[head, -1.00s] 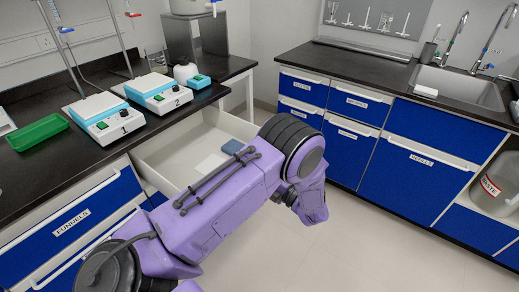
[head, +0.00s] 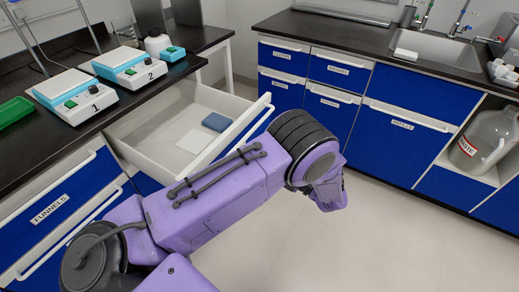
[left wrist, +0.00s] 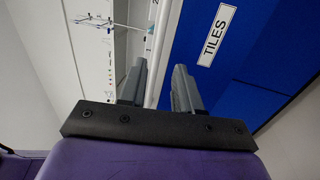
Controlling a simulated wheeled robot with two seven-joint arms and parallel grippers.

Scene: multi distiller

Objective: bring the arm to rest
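My left arm (head: 215,200) comes in from the lower left of the head view, bent, with its wrist in front of the open drawer's right end. The gripper is hidden behind the wrist in the head view. My right gripper is in neither view.
An open white drawer (head: 125,135) holds a white square (head: 194,142) and a blue block (head: 216,122). Numbered hotplates (head: 80,95) stand on the left bench. A sink (head: 440,65) and waste jug (head: 484,140) are right. The floor between is clear.

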